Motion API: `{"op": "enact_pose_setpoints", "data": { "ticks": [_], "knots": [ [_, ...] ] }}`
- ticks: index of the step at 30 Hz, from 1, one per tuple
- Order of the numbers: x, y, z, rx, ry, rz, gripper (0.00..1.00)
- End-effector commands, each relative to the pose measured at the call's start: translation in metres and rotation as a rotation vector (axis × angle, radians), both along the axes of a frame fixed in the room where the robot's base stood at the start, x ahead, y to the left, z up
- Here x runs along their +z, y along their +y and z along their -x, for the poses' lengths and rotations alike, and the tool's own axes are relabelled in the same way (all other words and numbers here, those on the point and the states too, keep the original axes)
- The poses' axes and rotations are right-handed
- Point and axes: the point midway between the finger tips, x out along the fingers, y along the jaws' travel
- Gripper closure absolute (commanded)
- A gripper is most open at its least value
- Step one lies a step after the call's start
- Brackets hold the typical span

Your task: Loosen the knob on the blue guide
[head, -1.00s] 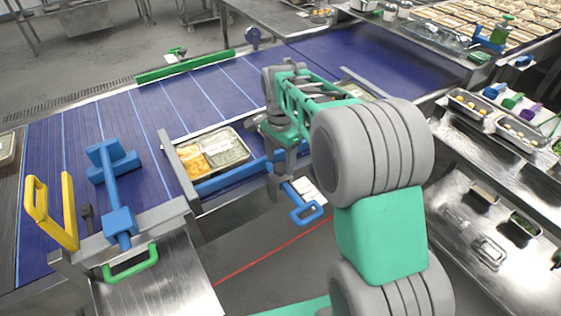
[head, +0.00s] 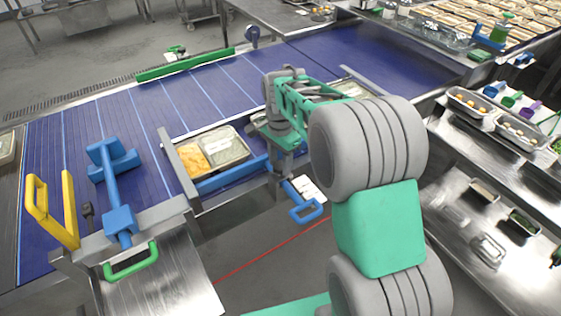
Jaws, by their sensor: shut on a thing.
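The blue guide (head: 232,176) is a long blue bar along the near edge of the purple conveyor, in front of a food tray.
A tray (head: 243,155) with orange and pale food lies on the purple conveyor (head: 150,115) behind the guide. A blue T-shaped piece (head: 117,178), a yellow handle (head: 70,210) and a green handle (head: 131,262) stand at left. A shelf with trays (head: 470,101) is at right.

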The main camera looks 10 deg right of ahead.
Motion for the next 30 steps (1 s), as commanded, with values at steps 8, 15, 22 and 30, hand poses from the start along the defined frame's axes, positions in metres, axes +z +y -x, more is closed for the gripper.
{"op": "enact_pose_setpoints", "data": {
  "ticks": [8,15,22,30],
  "knots": [
    [0.0005,0.0003,-0.0004,0.002,-0.001,0.0,0.99],
    [0.0006,0.0004,-0.0005,0.044,-0.002,0.0,0.99],
    [0.0006,0.0003,-0.0006,0.169,-0.002,0.0,0.99],
    [0.0007,0.0003,-0.0007,0.408,-0.002,0.0,0.99]
  ]
}}
